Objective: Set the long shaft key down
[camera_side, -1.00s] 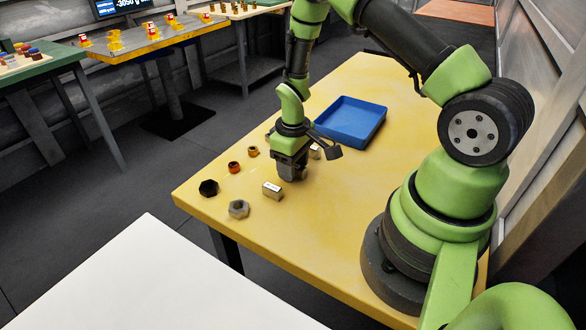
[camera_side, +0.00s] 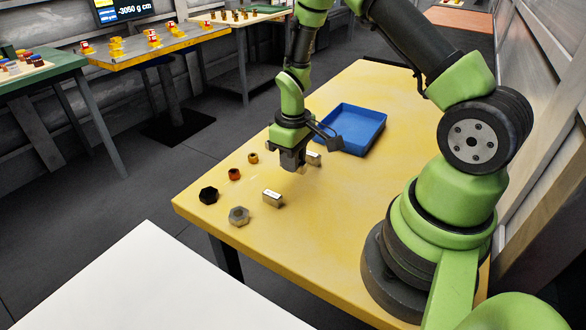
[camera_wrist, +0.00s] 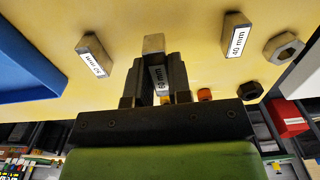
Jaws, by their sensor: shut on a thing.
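My gripper (camera_side: 296,168) points down over the yellow table. In the wrist view the gripper (camera_wrist: 156,75) is shut on a grey block key (camera_wrist: 153,44) with a label that seems to read 60 mm. The key's end sticks out past the fingertips. In the side view the fingers hide most of it, and I cannot tell whether it touches the table. Two similar labelled keys stand apart on either side: one nearer the tray (camera_wrist: 93,54), also in the side view (camera_side: 314,159), and one nearer the nuts (camera_wrist: 236,36), also in the side view (camera_side: 273,198).
A blue tray (camera_side: 350,106) lies behind my gripper on the yellow table (camera_side: 315,235). A grey nut (camera_side: 239,215), a black nut (camera_side: 208,195), a red nut (camera_side: 234,174) and an orange nut (camera_side: 253,158) lie to the left. The table's front middle is clear.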

